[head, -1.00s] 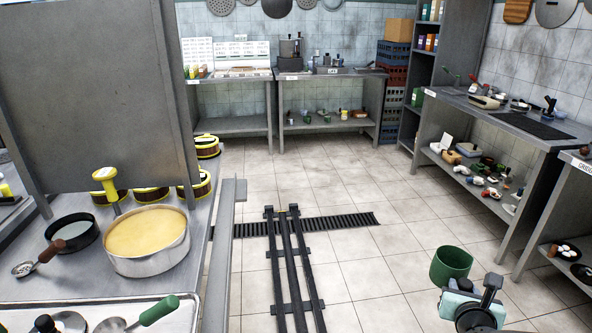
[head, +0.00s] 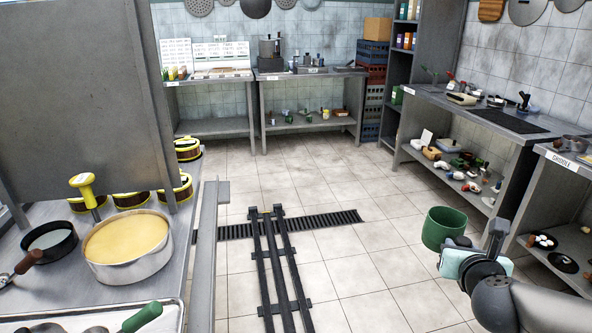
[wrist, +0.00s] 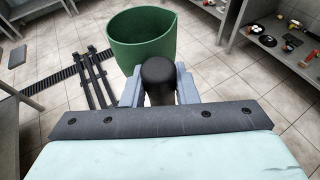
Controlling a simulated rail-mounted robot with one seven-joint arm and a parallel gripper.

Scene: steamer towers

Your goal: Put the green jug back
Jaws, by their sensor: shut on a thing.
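The green jug (head: 444,228) is held up in the air over the tiled floor, at the lower right of the head view. It also shows in the wrist view (wrist: 141,42), upright, with its open rim facing up. My gripper (wrist: 158,92) is shut on the jug's dark handle, which sits between the two blue-grey fingers. The inside bottom of the jug is hidden. In the head view my gripper (head: 462,250) is just to the right of the jug and partly covers its lower side.
A steel counter (head: 190,250) with a pan of yellow liquid (head: 127,240) stands at the left. The counter labelled griddle (head: 562,160) is at far right. Floor rails (head: 275,270) cross the open middle.

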